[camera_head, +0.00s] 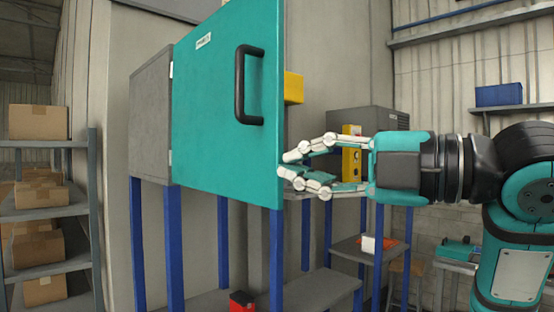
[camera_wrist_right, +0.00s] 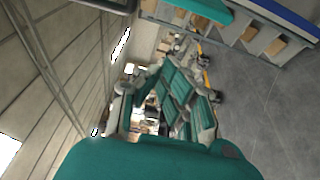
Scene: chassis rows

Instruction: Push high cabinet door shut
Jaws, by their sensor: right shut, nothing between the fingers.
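The high cabinet (camera_head: 150,125) is a grey box on blue legs. Its teal door (camera_head: 215,140) stands open, with a black bar handle (camera_head: 241,85) and a small white label near the top. My right gripper (camera_head: 290,166) is shut and empty, with its white fingertips at the free right edge of the door, below handle height. I cannot tell whether they touch the door. The right fingers also show in the right wrist view (camera_wrist_right: 172,95). My left gripper is not in view.
A yellow item (camera_head: 293,87) shows past the door's right edge. A yellow object (camera_head: 351,160) and a grey box (camera_head: 365,120) are behind my gripper. Shelves with cardboard boxes (camera_head: 38,122) stand at the left. A red item (camera_head: 241,301) is low beneath the door.

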